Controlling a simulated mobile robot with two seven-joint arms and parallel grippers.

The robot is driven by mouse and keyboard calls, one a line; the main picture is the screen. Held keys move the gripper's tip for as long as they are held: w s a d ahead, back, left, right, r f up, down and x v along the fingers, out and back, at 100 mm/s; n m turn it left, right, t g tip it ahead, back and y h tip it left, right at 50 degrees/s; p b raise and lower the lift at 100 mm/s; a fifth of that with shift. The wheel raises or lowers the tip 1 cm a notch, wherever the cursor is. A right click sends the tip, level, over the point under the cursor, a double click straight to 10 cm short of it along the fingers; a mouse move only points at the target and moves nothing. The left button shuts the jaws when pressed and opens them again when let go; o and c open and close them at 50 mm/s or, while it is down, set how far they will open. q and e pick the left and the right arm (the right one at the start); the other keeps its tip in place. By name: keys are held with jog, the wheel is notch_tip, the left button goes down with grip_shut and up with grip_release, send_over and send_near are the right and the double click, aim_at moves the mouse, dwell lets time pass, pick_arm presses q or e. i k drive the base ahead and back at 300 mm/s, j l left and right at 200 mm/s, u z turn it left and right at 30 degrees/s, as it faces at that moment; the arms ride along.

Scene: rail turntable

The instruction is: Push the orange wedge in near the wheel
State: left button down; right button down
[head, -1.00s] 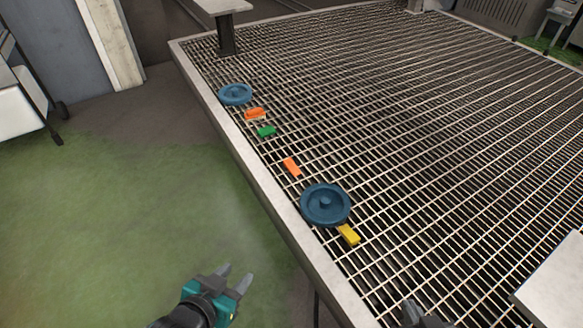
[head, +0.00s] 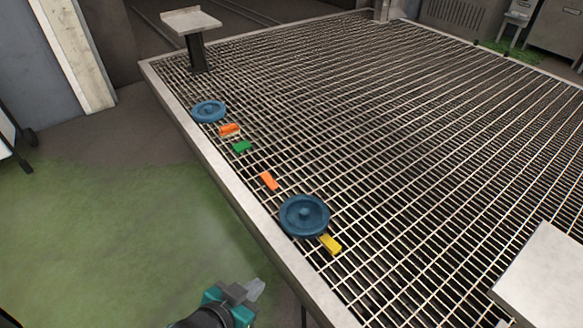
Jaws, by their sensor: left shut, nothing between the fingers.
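Two blue wheels lie on the metal grating: a far one (head: 208,111) and a nearer, larger-looking one (head: 304,216). One orange wedge (head: 229,130) lies beside the far wheel. Another orange wedge (head: 269,181) lies a little apart from the near wheel, on its far-left side. A green wedge (head: 242,147) lies between the two orange ones. A yellow wedge (head: 331,244) lies against or very close to the near wheel. My left gripper (head: 254,289) is shut and empty, off the grating's left edge, apart from all the wedges. My right gripper is out of view.
The grating (head: 400,130) has a pale raised rim along its left side. A post with a flat top (head: 190,22) stands at the far left corner. A pale flat panel (head: 545,275) is at the lower right. Green floor lies left.

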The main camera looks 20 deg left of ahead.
aim_at(265, 177)
jog(key=j+z, duration=0.1)
jog(key=z, duration=0.3)
jog(key=i+j+z, duration=0.1)
jog(key=z, duration=0.35)
jog(key=j+z, duration=0.2)
jog(key=z, duration=0.2)
jog(key=j+z, duration=0.35)
jog(key=k+j+z, duration=0.15)
jog(key=j+z, duration=0.2)
jog(key=k+j+z, duration=0.15)
jog(key=j, duration=0.15)
jog(key=j+z, duration=0.15)
jog(key=j, duration=0.15)
jog(key=k+j+z, duration=0.35)
jog(key=j, duration=0.3)
jog(key=k+j+z, duration=0.1)
jog(key=k+j, duration=0.6)
jog(key=j, duration=0.2)
jog(key=k+j, duration=0.4)
jog(key=j, duration=0.2)
jog(key=k+j, duration=0.4)
jog(key=j, duration=0.2)
jog(key=z, duration=0.05)
